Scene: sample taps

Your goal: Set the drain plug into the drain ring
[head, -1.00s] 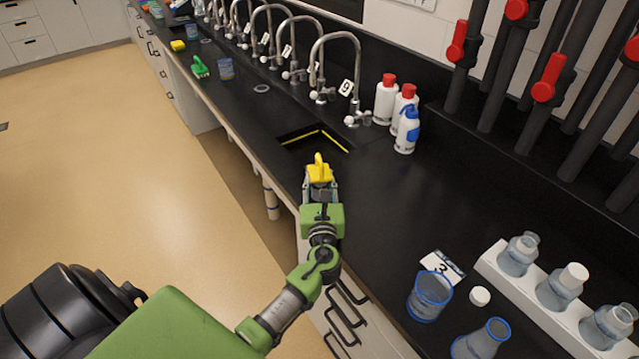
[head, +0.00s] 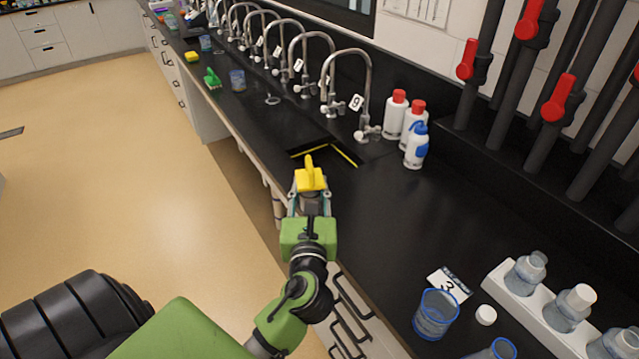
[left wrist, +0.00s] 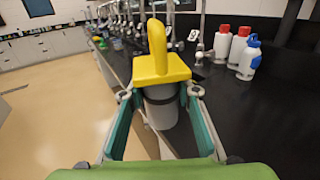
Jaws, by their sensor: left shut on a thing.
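The drain plug (head: 310,180) is a yellow square block with an upright loop handle and a grey round body below. My left gripper (head: 309,201) is shut on its grey body and holds it upright at the counter's front edge, near the sink. In the left wrist view the plug (left wrist: 160,70) stands between the two fingers (left wrist: 160,105). The dark sink opening (head: 322,150), with yellow lines along its edges, lies just behind the plug. No drain ring can be made out inside it. My right gripper is out of view.
A tall curved tap (head: 367,90) stands behind the sink. White bottles with red caps (head: 397,115) and a blue-topped spray bottle (head: 416,146) stand right of it. A blue-rimmed beaker (head: 436,313) and a white bottle rack (head: 545,310) are at the front right.

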